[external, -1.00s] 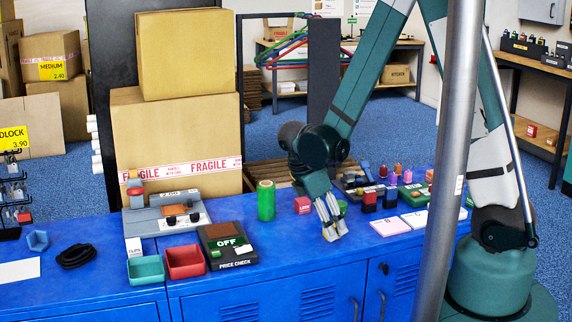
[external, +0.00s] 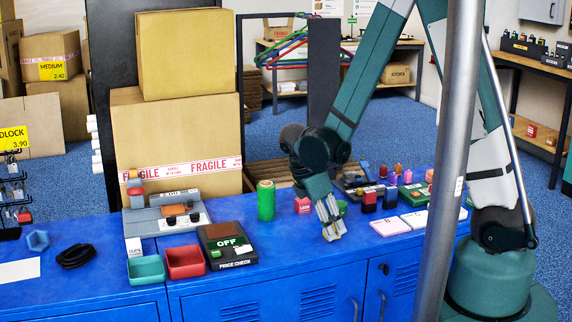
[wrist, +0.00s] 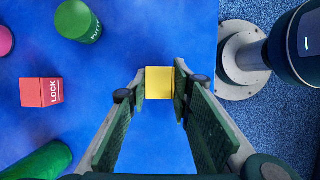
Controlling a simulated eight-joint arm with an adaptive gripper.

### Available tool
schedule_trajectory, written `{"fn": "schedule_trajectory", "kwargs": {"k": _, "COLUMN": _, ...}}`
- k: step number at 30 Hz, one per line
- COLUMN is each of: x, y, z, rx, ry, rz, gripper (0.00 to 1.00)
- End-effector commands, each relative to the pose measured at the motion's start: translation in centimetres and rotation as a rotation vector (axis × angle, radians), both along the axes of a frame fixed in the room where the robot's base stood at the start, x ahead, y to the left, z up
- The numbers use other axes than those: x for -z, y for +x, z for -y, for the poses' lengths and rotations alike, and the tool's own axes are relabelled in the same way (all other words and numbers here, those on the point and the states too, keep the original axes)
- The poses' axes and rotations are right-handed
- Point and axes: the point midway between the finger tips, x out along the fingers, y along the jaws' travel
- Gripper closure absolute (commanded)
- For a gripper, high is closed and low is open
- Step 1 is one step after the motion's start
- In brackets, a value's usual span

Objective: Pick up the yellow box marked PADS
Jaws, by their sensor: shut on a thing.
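The yellow box (wrist: 160,82) shows in the wrist view between the tips of my gripper's two fingers. My gripper (wrist: 162,93) is shut on it, with a finger against each side. No marking is readable on the face that shows. In the external view my gripper (external: 332,230) points down, low over the blue cabinet top near its front edge. The box cannot be made out there; the fingers seem to hide it.
A red LOCK box (wrist: 41,92) and a green PUTTY can (wrist: 77,20) stand left of my gripper in the wrist view. A green roll (external: 266,200), a price-check device (external: 228,244) and a red bin (external: 185,262) are farther left. A grey post (external: 452,160) stands at the right.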

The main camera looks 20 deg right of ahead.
Motion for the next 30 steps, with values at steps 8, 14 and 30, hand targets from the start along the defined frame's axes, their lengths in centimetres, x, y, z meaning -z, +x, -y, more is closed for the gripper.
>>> {"fn": "schedule_trajectory", "kwargs": {"k": 8, "x": -0.1, "y": 0.0, "z": 0.0, "rx": 0.000, "ry": 0.000, "rz": 0.000, "gripper": 0.90}}
{"fn": "schedule_trajectory", "kwargs": {"k": 14, "x": -1.0, "y": 0.0, "z": 0.0, "rx": 0.000, "ry": 0.000, "rz": 0.000, "gripper": 0.90}}
{"fn": "schedule_trajectory", "kwargs": {"k": 30, "x": -7.3, "y": 0.0, "z": 0.0, "rx": 0.000, "ry": 0.000, "rz": 0.000, "gripper": 0.90}}
